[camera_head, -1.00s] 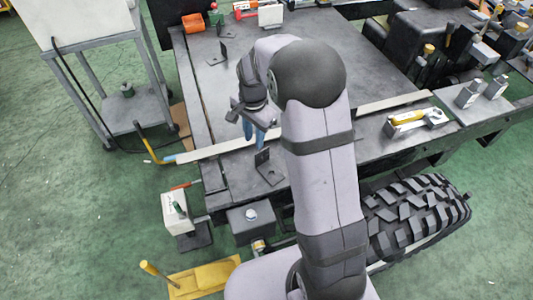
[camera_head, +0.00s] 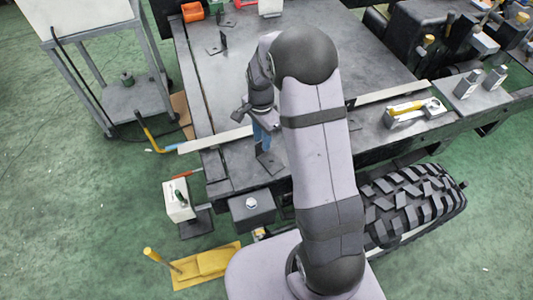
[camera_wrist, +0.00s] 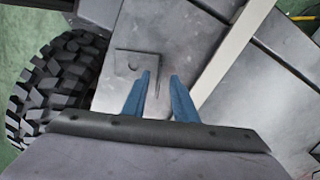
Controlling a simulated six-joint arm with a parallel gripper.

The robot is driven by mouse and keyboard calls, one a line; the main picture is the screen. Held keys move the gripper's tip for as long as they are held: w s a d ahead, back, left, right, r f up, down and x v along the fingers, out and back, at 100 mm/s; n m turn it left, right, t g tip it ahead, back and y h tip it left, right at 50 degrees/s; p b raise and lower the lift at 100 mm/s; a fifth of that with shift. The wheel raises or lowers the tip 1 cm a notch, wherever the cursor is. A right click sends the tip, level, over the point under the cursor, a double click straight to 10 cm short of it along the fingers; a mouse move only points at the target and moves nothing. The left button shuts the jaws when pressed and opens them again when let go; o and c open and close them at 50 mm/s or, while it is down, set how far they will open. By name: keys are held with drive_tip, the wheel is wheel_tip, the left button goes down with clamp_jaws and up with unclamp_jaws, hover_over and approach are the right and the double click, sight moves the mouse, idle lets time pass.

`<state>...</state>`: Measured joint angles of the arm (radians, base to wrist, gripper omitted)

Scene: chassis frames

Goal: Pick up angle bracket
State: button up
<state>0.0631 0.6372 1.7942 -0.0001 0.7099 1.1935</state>
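A dark angle bracket (camera_head: 271,165) stands near the front edge of the grey metal table, partly hidden by my gripper and arm in the head view. In the wrist view its flat plate with a round hole (camera_wrist: 131,67) lies just beyond and left of the fingertips. My gripper (camera_head: 262,145) points down over the bracket, with its blue fingers apart. In the wrist view the gripper (camera_wrist: 160,74) is open, and the left fingertip overlaps the plate's lower right part. I cannot tell whether the fingers touch the bracket. A second angle bracket (camera_head: 219,45) stands farther back on the table.
A pale flat bar (camera_wrist: 230,60) crosses the table right of the fingers in the wrist view. A yellow-handled tool (camera_head: 408,108) lies to the right on the table. A knobby tyre (camera_head: 410,205) sits below the front edge. The table's middle (camera_head: 350,55) is clear.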

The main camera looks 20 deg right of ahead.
sight(262, 153)
drive_tip(key=shift+s+f+p, duration=0.1)
drive_tip(key=shift+f+p, duration=0.2)
drive_tip(key=shift+f, duration=1.55)
clamp_jaws()
